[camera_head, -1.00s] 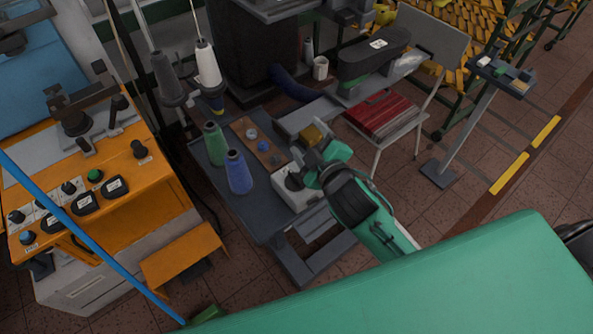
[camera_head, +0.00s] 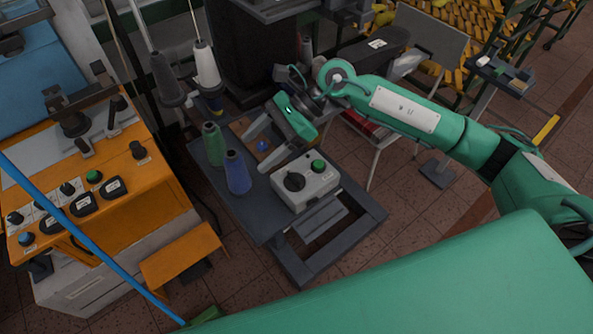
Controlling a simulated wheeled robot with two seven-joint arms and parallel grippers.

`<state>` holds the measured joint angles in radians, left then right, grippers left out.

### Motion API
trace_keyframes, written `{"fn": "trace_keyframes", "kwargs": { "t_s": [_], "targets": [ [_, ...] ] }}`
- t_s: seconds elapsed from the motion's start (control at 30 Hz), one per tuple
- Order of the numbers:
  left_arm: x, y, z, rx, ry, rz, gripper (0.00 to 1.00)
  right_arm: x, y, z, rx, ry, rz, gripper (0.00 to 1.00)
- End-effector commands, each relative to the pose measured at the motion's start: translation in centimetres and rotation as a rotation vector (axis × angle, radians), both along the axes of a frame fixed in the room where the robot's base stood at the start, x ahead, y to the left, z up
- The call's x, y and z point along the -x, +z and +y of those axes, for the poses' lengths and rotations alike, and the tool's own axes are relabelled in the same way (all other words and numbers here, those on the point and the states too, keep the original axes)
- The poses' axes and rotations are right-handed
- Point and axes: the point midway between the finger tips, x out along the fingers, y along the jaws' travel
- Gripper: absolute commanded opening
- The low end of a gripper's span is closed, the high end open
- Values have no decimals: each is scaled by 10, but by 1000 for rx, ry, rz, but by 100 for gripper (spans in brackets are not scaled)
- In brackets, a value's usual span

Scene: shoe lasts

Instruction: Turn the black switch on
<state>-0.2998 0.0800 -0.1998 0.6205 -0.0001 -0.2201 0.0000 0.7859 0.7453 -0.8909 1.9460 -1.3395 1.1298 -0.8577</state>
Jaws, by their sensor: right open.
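A light grey control box (camera_head: 318,187) sits on the dark grey table, with a round black switch (camera_head: 294,182) and a green button (camera_head: 317,166) on its top. Which way the black switch points is too small to tell. My right gripper (camera_head: 257,153) is open and empty, with its two grey fingers spread. It hangs over the table behind and to the left of the box, apart from the switch. My left gripper is not in view.
An orange machine (camera_head: 120,190) with black knobs is at left. The table's front part (camera_head: 258,222) is clear.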

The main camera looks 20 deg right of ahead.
Motion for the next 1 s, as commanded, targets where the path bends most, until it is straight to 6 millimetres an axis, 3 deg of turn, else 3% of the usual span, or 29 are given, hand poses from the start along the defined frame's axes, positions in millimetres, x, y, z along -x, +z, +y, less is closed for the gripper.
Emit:
{"fn": "trace_keyframes", "kwargs": {
  "t_s": [0.1,0.2,0.3,0.4,0.63,1.0],
  "targets": [
    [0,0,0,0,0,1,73,-17,-16,-52,260,87,-99,69],
    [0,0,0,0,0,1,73,-27,-21,-89,423,140,-140,69],
    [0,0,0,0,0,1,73,-32,-22,-114,527,171,-157,69],
    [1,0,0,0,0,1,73,-34,-23,-126,576,184,-160,69],
    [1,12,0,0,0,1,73,-31,-44,-119,584,190,-157,69],
    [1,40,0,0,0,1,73,-20,-114,-90,580,189,-156,69]
  ]
}}
